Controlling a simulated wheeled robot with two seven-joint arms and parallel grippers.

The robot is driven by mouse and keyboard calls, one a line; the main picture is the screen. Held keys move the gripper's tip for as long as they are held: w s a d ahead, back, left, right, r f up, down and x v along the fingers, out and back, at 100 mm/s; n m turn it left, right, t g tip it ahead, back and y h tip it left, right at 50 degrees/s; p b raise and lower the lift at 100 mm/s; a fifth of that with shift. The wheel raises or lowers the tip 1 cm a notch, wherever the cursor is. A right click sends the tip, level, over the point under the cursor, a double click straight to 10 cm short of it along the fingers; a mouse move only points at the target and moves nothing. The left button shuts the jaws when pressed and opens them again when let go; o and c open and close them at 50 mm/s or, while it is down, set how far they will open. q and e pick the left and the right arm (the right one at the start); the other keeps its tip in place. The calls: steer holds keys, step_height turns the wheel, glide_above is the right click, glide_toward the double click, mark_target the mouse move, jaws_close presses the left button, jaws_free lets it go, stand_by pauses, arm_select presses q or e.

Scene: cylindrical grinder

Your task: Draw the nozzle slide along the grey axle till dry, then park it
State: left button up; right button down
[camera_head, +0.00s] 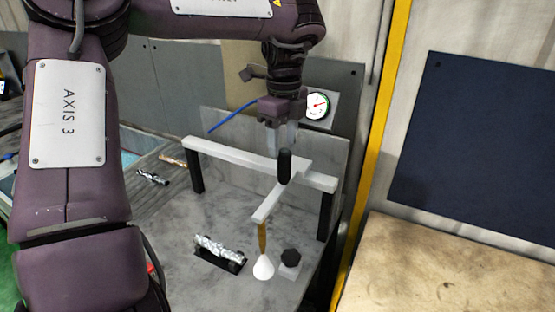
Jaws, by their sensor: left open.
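A white rail (225,153) on black posts spans the grey table. The nozzle slide (267,206), a white arm with an upright black handle (284,166), sits across the rail towards its right part. A brass-coloured nozzle (262,238) hangs from the slide's near end, with a white cone (263,268) below it. The grey axle (219,247) lies in a black holder to the left of the cone. My left gripper (281,148) points down with its fingers parted, just above and around the top of the black handle; contact is unclear.
A dial gauge (318,106) stands behind my left gripper, and a blue hose (231,117) curves to its left. A black knob (290,257) on a grey block is right of the cone. Metal parts (153,178) lie at the left. A yellow post (372,150) bounds the right side.

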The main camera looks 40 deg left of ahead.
mark_target(284, 166)
arm_select(q)
step_height(284, 166, down, 6)
steer(key=shift+d+f+p, duration=0.1)
steer(key=shift+d+p, duration=0.05)
steer(key=shift+p, duration=0.6)
steer(key=shift+f, duration=0.5)
steer(key=shift+d, duration=0.1)
steer(key=shift+c, duration=0.3)
steer(key=c, duration=0.7)
jaws_close()
arm_select(e)
steer(key=shift+d+r, duration=0.8)
steer(key=shift+d, duration=0.05)
